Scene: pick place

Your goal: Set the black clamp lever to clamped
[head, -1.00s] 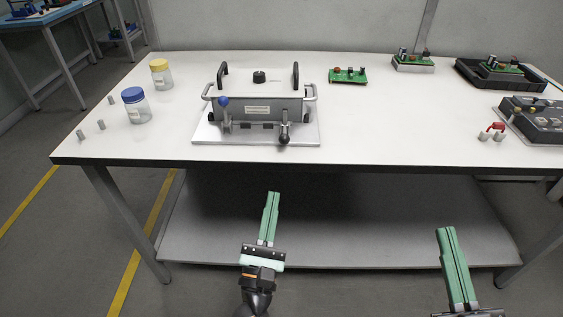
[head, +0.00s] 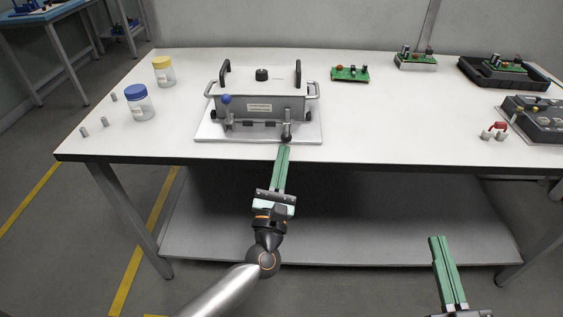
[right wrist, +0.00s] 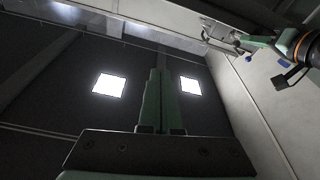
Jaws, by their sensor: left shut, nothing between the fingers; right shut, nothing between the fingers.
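The black clamp lever (head: 287,126) is on the front right of a grey box fixture (head: 258,107). Its black knob points down towards the table's front edge. A blue-knobbed lever (head: 226,108) stands upright at the fixture's front left. My left gripper (head: 284,149) is shut and empty, its fingertips just in front of the black knob. I cannot tell whether they touch it. My right gripper (head: 438,239) is shut and empty, low in front of the table, well away from the fixture. Its shut fingers also show in the right wrist view (right wrist: 160,72).
The fixture stands on a light base plate (head: 208,132) on the white table (head: 400,130). Jars with blue (head: 138,105) and yellow (head: 164,73) lids stand at the left. The table between is mostly clear.

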